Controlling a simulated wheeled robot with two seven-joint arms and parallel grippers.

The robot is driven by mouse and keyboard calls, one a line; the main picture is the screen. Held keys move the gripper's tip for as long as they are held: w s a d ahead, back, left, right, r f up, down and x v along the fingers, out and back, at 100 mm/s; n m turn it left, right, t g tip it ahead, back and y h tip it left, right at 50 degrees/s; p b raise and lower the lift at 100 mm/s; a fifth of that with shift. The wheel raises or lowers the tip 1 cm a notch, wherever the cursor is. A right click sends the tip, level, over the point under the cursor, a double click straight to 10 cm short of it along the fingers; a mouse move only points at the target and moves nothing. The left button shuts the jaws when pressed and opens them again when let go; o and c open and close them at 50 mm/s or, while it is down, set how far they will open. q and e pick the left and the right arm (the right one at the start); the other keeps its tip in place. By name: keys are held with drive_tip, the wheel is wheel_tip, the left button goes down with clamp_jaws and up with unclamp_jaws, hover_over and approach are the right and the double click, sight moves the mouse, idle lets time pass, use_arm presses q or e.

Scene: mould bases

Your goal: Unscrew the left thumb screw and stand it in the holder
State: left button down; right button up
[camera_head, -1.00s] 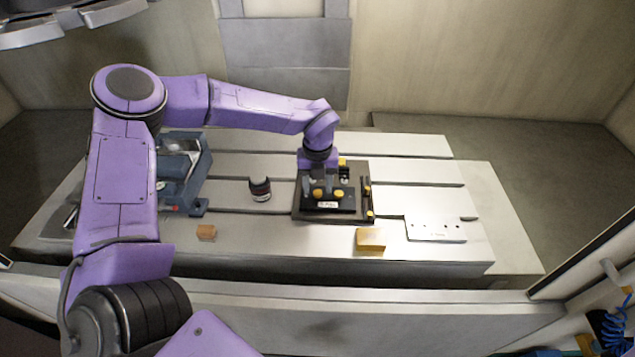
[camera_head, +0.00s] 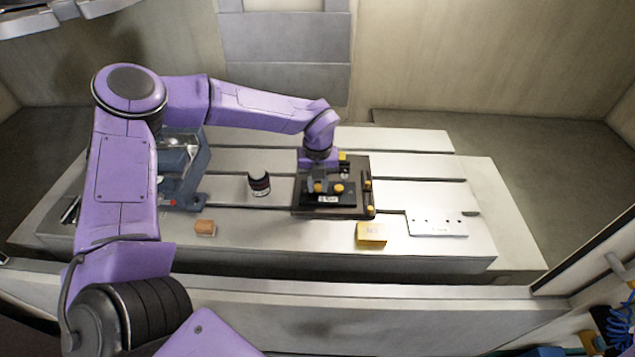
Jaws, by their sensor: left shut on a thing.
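The dark mould base (camera_head: 299,197) lies on the slotted table, with several yellow-headed screws on and around its black block (camera_head: 350,200). The left thumb screw (camera_head: 319,188) has a yellow head at the block's front left. A second yellow thumb screw (camera_head: 338,188) is just right of it. My left gripper (camera_head: 318,183) points down over the left screw and is shut on it; its fingers are small and partly blend with the dark block. Whether the screw is lifted is not clear. The white plate with several holes (camera_head: 438,227), seemingly the holder, lies to the right. My right gripper does not show.
A yellow block (camera_head: 371,235) lies in front of the mould base. A blue-grey vice (camera_head: 190,190) is partly behind my left arm.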

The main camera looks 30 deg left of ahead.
use_arm(q)
drive_tip(key=n+b, duration=0.4)
drive_tip(key=n, duration=0.1)
drive_tip(key=n+b, duration=0.2)
drive_tip(key=shift+f+n, duration=0.3)
drive_tip(key=shift+n+b, duration=0.4)
drive_tip(key=shift+b, duration=0.05)
drive_tip(key=shift+r, duration=0.2)
drive_tip(key=shift+r+n, duration=0.1)
drive_tip(key=shift+n, duration=0.2)
